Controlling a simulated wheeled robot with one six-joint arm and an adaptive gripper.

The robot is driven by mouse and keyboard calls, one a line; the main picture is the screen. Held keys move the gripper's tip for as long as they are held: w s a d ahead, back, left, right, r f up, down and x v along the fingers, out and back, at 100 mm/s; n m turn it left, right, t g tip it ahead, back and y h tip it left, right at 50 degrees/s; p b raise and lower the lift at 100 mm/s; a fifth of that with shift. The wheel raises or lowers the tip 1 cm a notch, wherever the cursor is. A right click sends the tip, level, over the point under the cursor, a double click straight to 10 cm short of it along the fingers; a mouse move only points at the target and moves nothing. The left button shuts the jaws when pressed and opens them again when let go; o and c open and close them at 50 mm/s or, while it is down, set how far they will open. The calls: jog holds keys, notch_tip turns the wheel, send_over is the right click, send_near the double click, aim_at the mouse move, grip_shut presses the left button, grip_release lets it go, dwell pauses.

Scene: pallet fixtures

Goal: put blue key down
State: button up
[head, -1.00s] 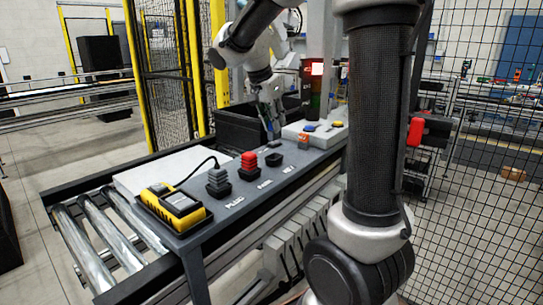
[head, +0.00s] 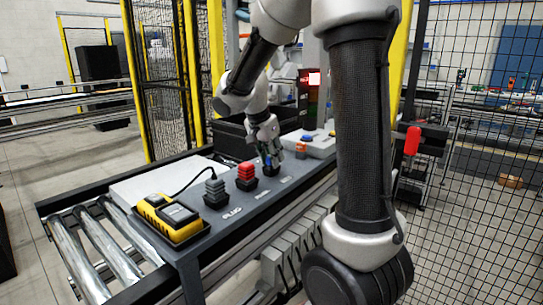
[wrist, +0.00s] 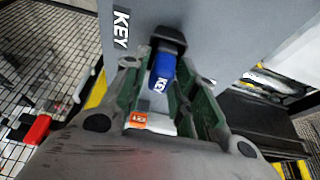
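In the head view my gripper (head: 269,156) points down over the same holder (head: 271,171), with a bit of the blue key (head: 267,161) showing. The fingers partly hide it there.
On the grey panel (head: 213,222), a red stacked piece (head: 246,174), a grey stacked piece (head: 214,190) and a yellow-black device (head: 168,217) stand left of the holder. A pale box with buttons (head: 318,146) and a black bin (head: 228,136) lie behind. Wire mesh is at right.

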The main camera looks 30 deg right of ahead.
jog(key=shift+o, duration=0.5)
jog(key=shift+r, duration=0.3)
jog(key=v, duration=1.1)
jog(key=s+f+n+t+y, duration=0.1)
jog(key=s+f+n+y, duration=0.1)
jog(key=s+n, duration=0.5)
jog(key=s+a+f+n+t+y, duration=0.1)
jog(key=s+n, duration=0.6)
jog(key=s, duration=0.8)
notch_tip(320, 180, down, 2)
jog(key=shift+f+t+y, duration=0.1)
jog(key=shift+t+y, duration=0.3)
jog(key=shift+y, duration=0.3)
